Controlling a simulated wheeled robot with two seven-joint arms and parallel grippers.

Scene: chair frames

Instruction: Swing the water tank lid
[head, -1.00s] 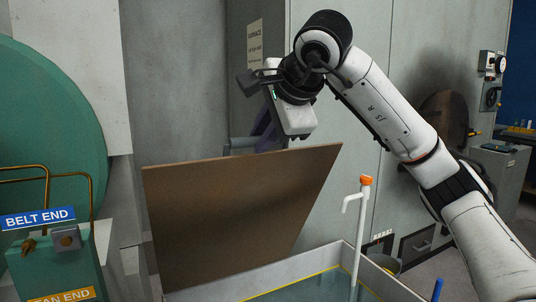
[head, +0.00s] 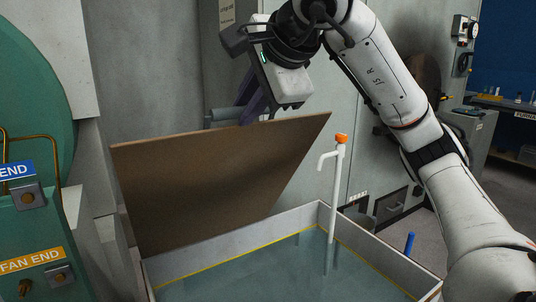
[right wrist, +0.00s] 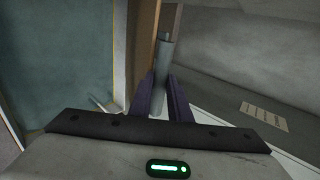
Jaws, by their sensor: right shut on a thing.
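The water tank lid (head: 205,180) is a flat brown panel, raised and tilted above the back rim of the water tank (head: 290,219). A grey bar handle (head: 224,114) sits at the lid's top edge, on its far side. My right gripper (head: 250,107) reaches over that edge, and its purple fingers are shut on the handle. In the right wrist view, the grey handle (right wrist: 163,62) stands between the two fingers (right wrist: 162,82). The lid's brown edge (right wrist: 143,40) is beside it. My left gripper is not in view.
A white pipe with an orange cap (head: 341,138) stands up in the water-filled tank. A blue post (head: 409,243) is at the tank's right. Green machinery (head: 45,235) stands close at the left. A grey cabinet wall (head: 300,140) is behind the lid.

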